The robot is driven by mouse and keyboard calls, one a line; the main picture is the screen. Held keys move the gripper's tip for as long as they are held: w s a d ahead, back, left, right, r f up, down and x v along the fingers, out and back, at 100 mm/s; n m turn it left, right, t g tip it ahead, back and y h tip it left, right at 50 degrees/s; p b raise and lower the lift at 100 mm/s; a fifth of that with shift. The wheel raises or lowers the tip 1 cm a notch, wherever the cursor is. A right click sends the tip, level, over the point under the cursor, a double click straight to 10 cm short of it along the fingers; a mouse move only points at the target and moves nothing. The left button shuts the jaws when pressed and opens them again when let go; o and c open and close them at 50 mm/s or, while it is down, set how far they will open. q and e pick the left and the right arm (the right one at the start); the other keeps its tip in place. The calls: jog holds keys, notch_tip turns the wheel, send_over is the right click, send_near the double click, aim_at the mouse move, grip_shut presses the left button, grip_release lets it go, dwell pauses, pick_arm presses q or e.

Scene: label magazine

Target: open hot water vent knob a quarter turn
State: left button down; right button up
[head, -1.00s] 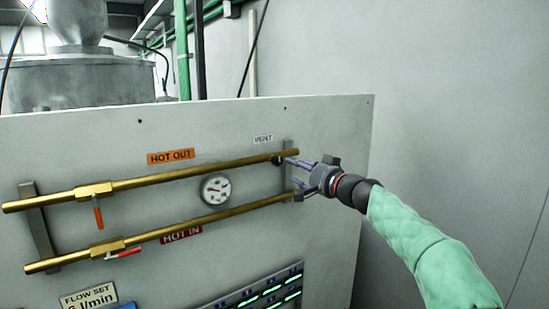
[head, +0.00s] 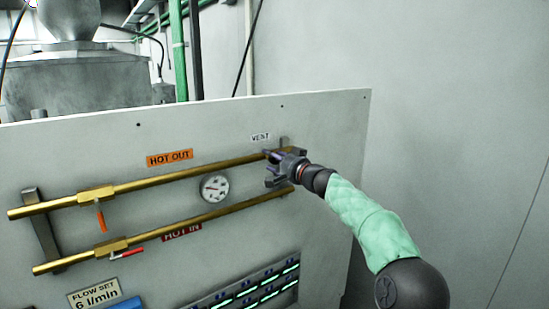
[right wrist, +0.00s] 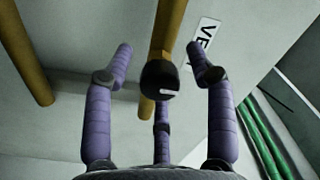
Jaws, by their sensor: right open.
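The vent knob (right wrist: 160,79) is a dark round knob with a white mark, at the end of the upper brass pipe (right wrist: 167,30) in the right wrist view. It sits between the spread purple fingers, with visible gaps to the side fingers. My right gripper (head: 271,166) is open at the right end of the upper pipe, just under the VENT label (head: 260,137). In the head view the gripper hides the knob. The VENT label also shows in the right wrist view (right wrist: 204,46), beside a fingertip. My left gripper is out of view.
The panel (head: 330,130) also carries a HOT OUT pipe with an orange-handled valve (head: 98,196), a lower HOT IN pipe with a red-handled valve (head: 112,247), and a round gauge (head: 214,188). The lower pipe passes close under the gripper.

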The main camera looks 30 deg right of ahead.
grip_shut()
dwell(0.3)
jog(key=m+b, duration=0.2)
jog(key=m, duration=0.1)
jog(key=shift+s+m, duration=0.1)
jog(key=shift+m, duration=0.3)
jog(key=m+b, duration=0.1)
jog(key=m, duration=0.2)
jog(key=shift+m, duration=0.3)
jog(key=m, duration=0.2)
jog(key=m+b, duration=0.1)
jog(key=m, duration=0.1)
jog(key=shift+m+t+h, duration=0.3)
jog(key=shift+m, duration=2)
